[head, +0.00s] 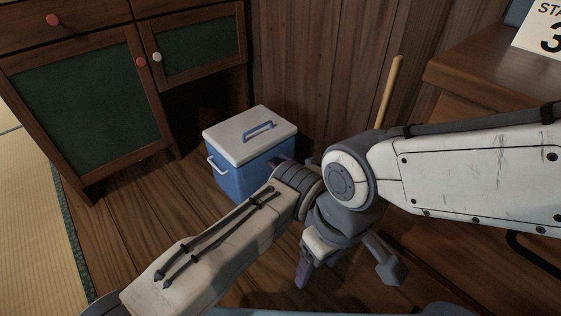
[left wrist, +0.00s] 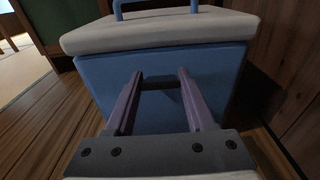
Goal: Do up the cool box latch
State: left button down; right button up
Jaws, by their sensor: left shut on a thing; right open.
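The cool box (head: 232,178) is a blue tub with a white lid (head: 236,136) and a blue top handle (head: 258,131). The lid lies down on the tub, and the box stands upright on the wooden floor. In the left wrist view the box's blue front (left wrist: 215,80) fills the middle. There my left gripper (left wrist: 163,80) has its purple fingers at that front, below the lid, shut on a dark piece that looks like the latch (left wrist: 160,83). In the head view my left wrist hides the latch. My right gripper (head: 318,268) points down, open and empty, right of my left forearm.
A wooden cabinet with green panels (head: 80,110) stands behind and left of the box. A wooden desk (head: 480,75) is at the right, with a wooden pole (head: 390,92) beside it. A tatami mat (head: 25,220) lies at the left. Floor left of the box is clear.

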pick_arm(q)
jog(key=g+h+p, duration=0.1)
jog(key=r+p, duration=0.1)
jog(key=p, duration=0.1)
jog(key=r+g+h+p, duration=0.1)
jog(key=p, duration=0.1)
jog(key=shift+w+a+g+h, duration=0.25)
jog(key=shift+w+g+h, duration=0.05)
jog(key=shift+w+a+r+g+h+p, duration=0.15)
jog(key=shift+w+a+g+h+p, duration=0.15)
jog(key=shift+g+h+p, duration=0.8)
jog(key=shift+p, duration=0.3)
jog(key=shift+c, duration=1.2)
grip_release()
jog(key=p+v, duration=0.5)
jog(key=v, duration=0.5)
jog(key=shift+s+d, duration=0.25)
jog(key=shift+d, duration=0.05)
